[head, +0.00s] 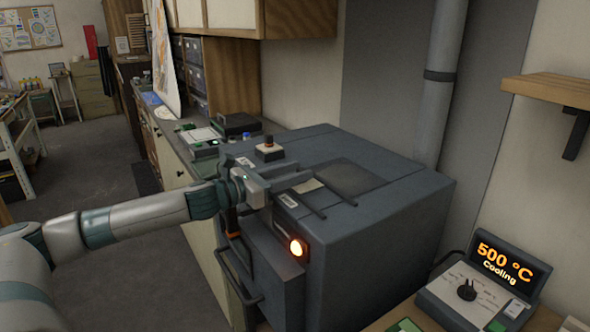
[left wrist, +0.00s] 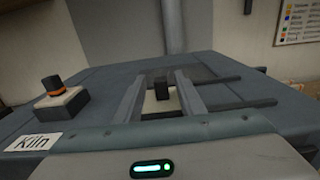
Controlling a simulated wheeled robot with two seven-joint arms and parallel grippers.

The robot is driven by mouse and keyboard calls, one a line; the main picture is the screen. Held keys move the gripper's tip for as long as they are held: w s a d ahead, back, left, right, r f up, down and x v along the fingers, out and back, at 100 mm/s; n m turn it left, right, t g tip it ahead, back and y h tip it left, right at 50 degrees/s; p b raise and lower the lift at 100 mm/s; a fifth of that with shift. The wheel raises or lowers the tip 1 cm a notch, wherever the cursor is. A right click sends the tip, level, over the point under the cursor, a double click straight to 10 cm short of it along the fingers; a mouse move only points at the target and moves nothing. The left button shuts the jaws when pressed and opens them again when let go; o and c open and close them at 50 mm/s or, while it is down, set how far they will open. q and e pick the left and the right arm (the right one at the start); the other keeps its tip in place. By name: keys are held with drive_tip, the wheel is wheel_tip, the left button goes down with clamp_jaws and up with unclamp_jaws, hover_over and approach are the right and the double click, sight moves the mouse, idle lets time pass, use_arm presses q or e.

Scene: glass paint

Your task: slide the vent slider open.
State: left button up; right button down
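The vent slider is on top of the grey kiln (head: 390,215). In the left wrist view its small black knob (left wrist: 161,90) stands on a pale plate (left wrist: 152,107), with dark rails (left wrist: 240,103) running off to the right. In the head view the pale plate (head: 308,186) shows partly, beside a dark square (head: 349,178) on the lid. My left gripper (head: 298,183) is low over the kiln top. In the left wrist view its two fingers (left wrist: 161,80) are apart, one each side of the knob, with gaps visible. My right gripper is not in view.
A control box (head: 485,285) at the right reads "500 °C Cooling". A flue pipe (head: 440,85) rises behind.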

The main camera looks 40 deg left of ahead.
sight(314, 201)
use_arm(q)
drive_tip(key=shift+w, duration=0.1)
drive_tip(key=shift+c, duration=0.6)
clamp_jaws()
drive_tip(key=s+d, duration=0.1)
drive_tip(key=d, duration=0.1)
drive_tip(key=s+d, duration=0.1)
drive_tip(key=d, duration=0.2)
drive_tip(key=s+d+p, duration=0.1)
drive_tip(key=d, duration=0.2)
drive_tip(key=shift+s, duration=0.15)
drive_tip(key=shift+f, duration=0.1)
drive_tip(key=shift+a, duration=0.15)
drive_tip(key=shift+o, duration=0.6)
unclamp_jaws()
drive_tip(key=shift+d, duration=0.2)
drive_tip(key=shift+a, duration=0.2)
